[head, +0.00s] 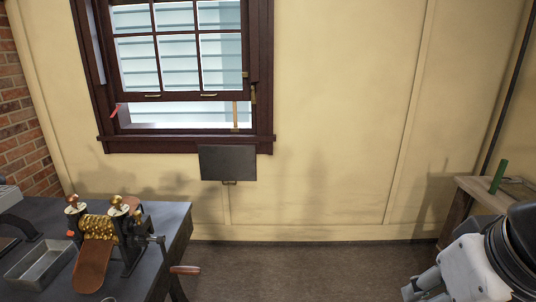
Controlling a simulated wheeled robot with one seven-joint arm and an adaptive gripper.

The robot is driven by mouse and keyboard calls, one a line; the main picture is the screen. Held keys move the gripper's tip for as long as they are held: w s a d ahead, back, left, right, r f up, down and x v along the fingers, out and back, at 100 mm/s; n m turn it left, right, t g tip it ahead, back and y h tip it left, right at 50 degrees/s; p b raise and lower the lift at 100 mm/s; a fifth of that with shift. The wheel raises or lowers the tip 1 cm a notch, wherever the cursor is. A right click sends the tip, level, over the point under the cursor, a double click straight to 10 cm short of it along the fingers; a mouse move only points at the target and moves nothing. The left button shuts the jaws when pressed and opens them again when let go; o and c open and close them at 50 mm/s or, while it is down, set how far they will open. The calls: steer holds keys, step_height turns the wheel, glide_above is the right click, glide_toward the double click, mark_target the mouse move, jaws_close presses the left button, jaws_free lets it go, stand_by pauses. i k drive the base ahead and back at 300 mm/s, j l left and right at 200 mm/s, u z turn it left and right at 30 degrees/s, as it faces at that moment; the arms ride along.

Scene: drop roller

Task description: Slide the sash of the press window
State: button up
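The window (265,80) has a dark brown frame and is set in the cream wall at the upper left. Its lower sash (180,97) is raised part way, leaving an open gap above the sill (185,143). Two small brass lifts show on the sash's bottom rail. A thin wooden stick (235,115) stands upright in the gap near the right jamb. A small red piece (115,110) shows at the left jamb. My arm is at the lower right, far from the window. Grey parts at its left end may be my gripper (424,286); its fingers are not clear.
A dark bench (172,222) at the lower left carries a roller press (97,229) and a metal tray (40,262). A grey panel (228,162) juts below the sill. A wooden stand (455,212) is at right. Floor (290,265) between is clear.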

mark_target(243, 95)
steer(key=i, duration=1.9)
steer(key=i+j+u, duration=0.1)
steer(key=i+u, duration=0.2)
steer(key=i, duration=0.6)
steer(key=i+l+u, duration=0.1)
steer(key=i+u, duration=0.25)
steer(key=i, duration=0.55)
steer(key=i+j, duration=0.1)
steer(key=i, duration=0.25)
steer(key=u, duration=0.05)
